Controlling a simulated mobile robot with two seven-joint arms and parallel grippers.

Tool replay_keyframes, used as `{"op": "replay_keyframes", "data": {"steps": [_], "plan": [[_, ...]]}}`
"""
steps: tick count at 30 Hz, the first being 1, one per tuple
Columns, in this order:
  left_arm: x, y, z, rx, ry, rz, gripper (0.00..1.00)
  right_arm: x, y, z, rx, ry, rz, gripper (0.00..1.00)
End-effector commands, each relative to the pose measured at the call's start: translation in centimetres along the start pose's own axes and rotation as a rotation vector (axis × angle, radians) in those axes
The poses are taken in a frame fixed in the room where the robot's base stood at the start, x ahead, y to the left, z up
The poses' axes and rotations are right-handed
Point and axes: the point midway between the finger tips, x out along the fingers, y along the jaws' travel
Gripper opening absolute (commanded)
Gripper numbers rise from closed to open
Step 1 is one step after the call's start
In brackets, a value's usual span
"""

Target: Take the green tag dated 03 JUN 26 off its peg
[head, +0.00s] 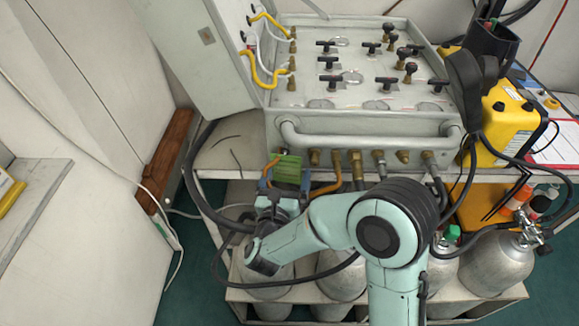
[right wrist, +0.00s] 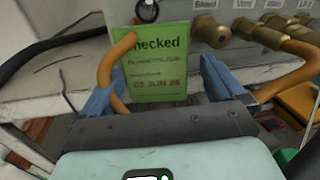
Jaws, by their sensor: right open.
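The green tag (right wrist: 158,68) fills the middle of the right wrist view; it reads "Checked" and "03 JUN 26". It hangs upright below a dark ring (right wrist: 147,11) at the top of that view; the peg itself is not clear. In the head view the tag (head: 288,168) hangs below the left end of the panel's front rail. My right gripper (right wrist: 163,98) is open, with one blue finger on each side of the tag's lower part. I cannot tell whether either finger touches it. In the head view my right gripper (head: 284,186) is just below the tag, partly hidden. My left gripper is not in view.
An orange hose (right wrist: 111,62) loops by the tag's left edge, and another (right wrist: 292,72) curves at the right. Brass fittings (right wrist: 250,33) line the panel front. The grey air panel (head: 355,75) stands above, with gas cylinders (head: 490,265) below. A yellow case (head: 505,120) stands right.

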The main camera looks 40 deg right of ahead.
Motion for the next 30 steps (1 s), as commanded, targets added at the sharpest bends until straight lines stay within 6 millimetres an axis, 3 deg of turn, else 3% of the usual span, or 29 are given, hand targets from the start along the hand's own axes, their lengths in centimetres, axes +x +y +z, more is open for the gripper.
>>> {"op": "replay_keyframes", "data": {"steps": [4, 11, 15, 16, 30], "plan": [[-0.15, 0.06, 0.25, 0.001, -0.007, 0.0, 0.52, 1.37, -0.09, 0.01, 0.0, 0.0, -0.003, 0.96], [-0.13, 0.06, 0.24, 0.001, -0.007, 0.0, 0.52, 1.47, -0.04, -0.01, 0.0, -0.001, -0.001, 0.96], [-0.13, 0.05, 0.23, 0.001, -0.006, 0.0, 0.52, 1.44, -0.03, -0.01, 0.0, 0.0, 0.0, 0.53], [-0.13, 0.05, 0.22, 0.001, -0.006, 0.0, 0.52, 1.44, -0.03, -0.01, 0.0, 0.0, 0.0, 0.52], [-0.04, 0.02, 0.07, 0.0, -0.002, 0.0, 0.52, 1.59, 0.03, 0.05, 0.001, -0.001, 0.0, 0.52]]}}
